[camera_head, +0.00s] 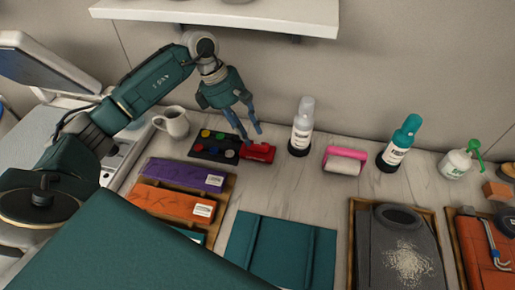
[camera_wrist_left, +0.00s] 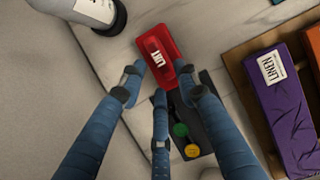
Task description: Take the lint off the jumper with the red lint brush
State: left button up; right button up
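The red lint brush (camera_head: 262,153) lies on the counter at the right end of a dark tray of coloured buttons. In the left wrist view the brush (camera_wrist_left: 158,52) shows a white label on its red body. My left gripper (camera_head: 252,138) is just above the brush with its fingers spread. In the wrist view its fingertips (camera_wrist_left: 160,82) are around the brush's near end, and I cannot tell whether they touch it. The dark grey jumper (camera_head: 378,262) lies flat in a wooden tray (camera_head: 351,240) at the lower right, with pale lint (camera_head: 407,262) on its front. My right gripper is not in view.
A teal-capped bottle (camera_head: 400,145) is farther right. A jug (camera_head: 173,122) is left, with purple (camera_head: 185,174) and orange (camera_head: 172,203) cloth packs below. A shelf (camera_head: 225,13) hangs above.

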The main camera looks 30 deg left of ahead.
aim_at(253, 140)
pick_arm(q)
jog(key=x, duration=0.3)
jog(key=shift+f+p, duration=0.1)
jog(key=shift+p, duration=0.25)
grip_shut()
